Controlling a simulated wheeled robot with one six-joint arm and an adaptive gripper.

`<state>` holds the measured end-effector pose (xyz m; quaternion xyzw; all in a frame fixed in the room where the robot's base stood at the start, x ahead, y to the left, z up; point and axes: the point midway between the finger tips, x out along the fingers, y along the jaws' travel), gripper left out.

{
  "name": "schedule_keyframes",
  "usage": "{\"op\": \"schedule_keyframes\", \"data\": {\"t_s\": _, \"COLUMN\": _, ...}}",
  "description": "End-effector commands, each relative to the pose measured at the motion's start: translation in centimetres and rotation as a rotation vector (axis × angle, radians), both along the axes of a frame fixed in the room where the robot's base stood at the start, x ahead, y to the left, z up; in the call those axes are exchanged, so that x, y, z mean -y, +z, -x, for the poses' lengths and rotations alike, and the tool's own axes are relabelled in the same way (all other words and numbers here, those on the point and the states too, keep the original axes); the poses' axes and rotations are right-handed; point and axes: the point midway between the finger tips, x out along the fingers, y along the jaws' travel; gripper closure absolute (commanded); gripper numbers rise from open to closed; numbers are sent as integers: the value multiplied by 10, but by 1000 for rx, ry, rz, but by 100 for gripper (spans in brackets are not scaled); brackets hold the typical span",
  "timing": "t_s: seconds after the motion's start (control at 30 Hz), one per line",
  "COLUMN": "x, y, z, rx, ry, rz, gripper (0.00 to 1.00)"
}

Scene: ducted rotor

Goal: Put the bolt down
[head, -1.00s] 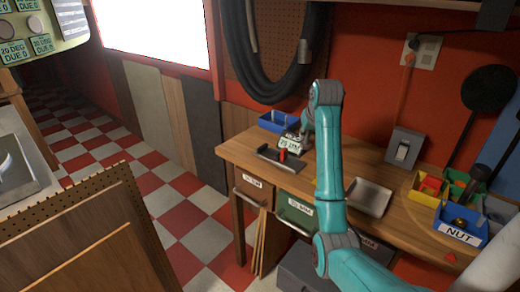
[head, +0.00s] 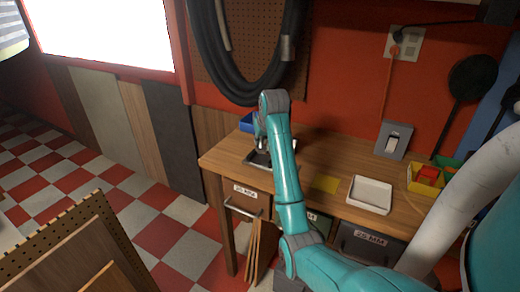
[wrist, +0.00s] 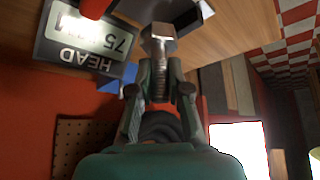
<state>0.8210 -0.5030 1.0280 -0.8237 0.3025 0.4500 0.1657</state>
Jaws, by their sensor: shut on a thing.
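The bolt (wrist: 158,72) is a grey metal bolt with a threaded shank and a hex head. In the wrist view my gripper (wrist: 159,94) is shut on its shank, with the head beyond the fingertips. In the head view my gripper (head: 262,146) is low over the left end of the wooden bench, by a dark tray (head: 254,161). The bolt cannot be made out there. Whether the bolt touches anything below is unclear.
A display sign reading HEAD (wrist: 80,40) is close to the gripper in the wrist view. A blue bin (head: 246,123) stands behind. Small bins (head: 425,180) stand farther right.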

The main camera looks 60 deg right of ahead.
Motion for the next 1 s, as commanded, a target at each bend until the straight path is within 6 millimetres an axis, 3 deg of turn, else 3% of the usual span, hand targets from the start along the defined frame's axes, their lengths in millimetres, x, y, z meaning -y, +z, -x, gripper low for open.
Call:
{"op": "schedule_keyframes", "data": {"t_s": 0.33, "x": 0, "y": -36, "z": 0, "rx": -1, "ry": 0, "rz": -1, "gripper": 100}}
{"op": "schedule_keyframes", "data": {"t_s": 0.73, "x": 0, "y": -41, "z": 0, "rx": 2, "ry": 0, "rz": 1, "gripper": 100}}
{"op": "schedule_keyframes", "data": {"t_s": 0.77, "x": 0, "y": -42, "z": 0, "rx": 1, "ry": 0, "rz": 1, "gripper": 81}}
{"op": "schedule_keyframes", "data": {"t_s": 0.83, "x": 0, "y": -42, "z": 0, "rx": 1, "ry": 0, "rz": 1, "gripper": 63}}
{"op": "schedule_keyframes", "data": {"t_s": 0.87, "x": 0, "y": -42, "z": 0, "rx": 1, "ry": 0, "rz": 1, "gripper": 58}}
{"op": "schedule_keyframes", "data": {"t_s": 1.0, "x": 0, "y": -41, "z": 0, "rx": 1, "ry": 0, "rz": 1, "gripper": 58}}
